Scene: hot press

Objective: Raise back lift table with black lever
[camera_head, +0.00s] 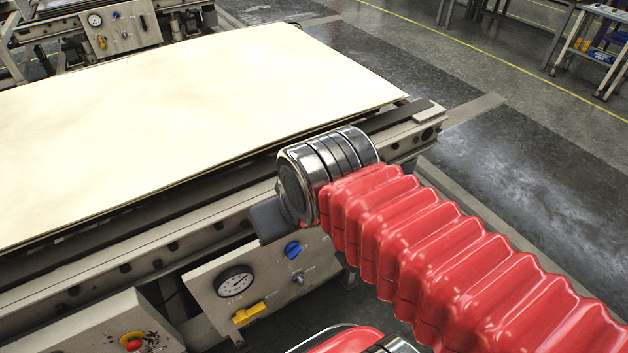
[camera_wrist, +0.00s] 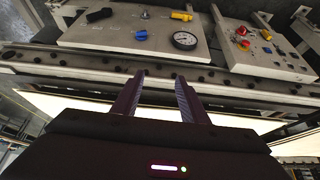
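A black lever (camera_wrist: 98,15) shows at the left end of a grey control panel (camera_wrist: 100,40) in the wrist view. The panel also has a yellow handle (camera_wrist: 181,15), a blue knob (camera_wrist: 140,35) and a gauge (camera_wrist: 184,40). My gripper (camera_wrist: 160,76) is open and empty, with its two fingers apart and pointing towards the panel's edge. It is clear of the lever. In the head view the near panel (camera_head: 205,290) shows its gauge (camera_head: 235,282), blue knob (camera_head: 293,249) and yellow handle (camera_head: 249,312). I see no black lever on it; my arm covers its right side.
A large pale board (camera_head: 180,110) lies on the press table, above the metal rail (camera_head: 150,248). A second panel with a red button (camera_head: 132,343) is at lower left. A similar panel (camera_head: 125,38) stands at the far left. Open floor (camera_head: 545,190) lies to the right.

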